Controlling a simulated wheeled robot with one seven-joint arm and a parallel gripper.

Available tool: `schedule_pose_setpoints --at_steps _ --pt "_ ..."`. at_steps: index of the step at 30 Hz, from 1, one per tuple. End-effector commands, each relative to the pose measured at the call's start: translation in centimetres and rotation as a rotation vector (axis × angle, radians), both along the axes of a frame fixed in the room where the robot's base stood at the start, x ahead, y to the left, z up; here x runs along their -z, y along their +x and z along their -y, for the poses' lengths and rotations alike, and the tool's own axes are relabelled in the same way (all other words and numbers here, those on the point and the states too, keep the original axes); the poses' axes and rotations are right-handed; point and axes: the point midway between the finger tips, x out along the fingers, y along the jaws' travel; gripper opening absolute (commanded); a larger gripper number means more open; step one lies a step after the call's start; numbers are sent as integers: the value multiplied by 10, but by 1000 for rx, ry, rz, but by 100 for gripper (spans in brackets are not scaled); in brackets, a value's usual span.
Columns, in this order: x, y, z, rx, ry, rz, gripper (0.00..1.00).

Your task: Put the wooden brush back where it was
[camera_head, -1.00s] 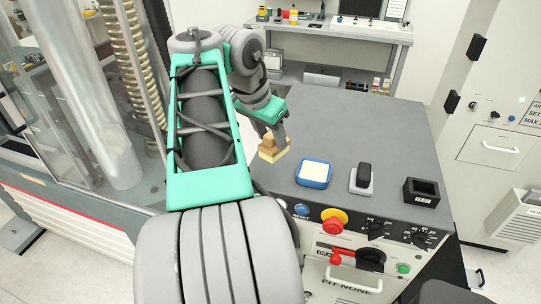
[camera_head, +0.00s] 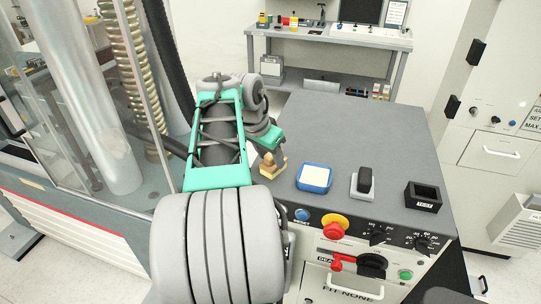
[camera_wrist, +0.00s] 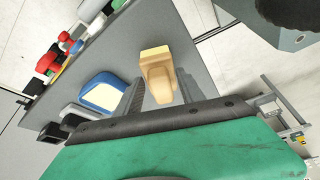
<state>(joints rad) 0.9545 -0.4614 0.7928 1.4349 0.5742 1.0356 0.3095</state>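The wooden brush (camera_head: 271,171) is a pale block with a rounded handle. In the head view it appears upright at the left part of the grey console top, left of the blue-rimmed pad. It also shows in the wrist view (camera_wrist: 158,70), with its handle toward my gripper. My gripper (camera_wrist: 161,88) has its two dark fingers apart, one on each side of the handle, with small gaps showing. In the head view my gripper (camera_head: 270,152) is just above and behind the brush, partly hidden by my arm. Contact under the brush is hard to see.
The blue pad with a cream top (camera_head: 314,177), a black-handled stamp (camera_head: 363,182) and a black box (camera_head: 422,194) stand in a row to the right. Knobs and buttons line the front panel. The console's rear (camera_head: 350,125) is clear. A glass-walled machine stands at the left.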

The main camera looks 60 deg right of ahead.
Motion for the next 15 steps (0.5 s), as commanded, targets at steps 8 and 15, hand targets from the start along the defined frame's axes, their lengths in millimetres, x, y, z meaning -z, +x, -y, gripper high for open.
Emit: schedule_pose_setpoints --at_steps 8,15 --pt "-1 0 0 0 0 0 65" --pt "-7 0 0 0 0 0 65"
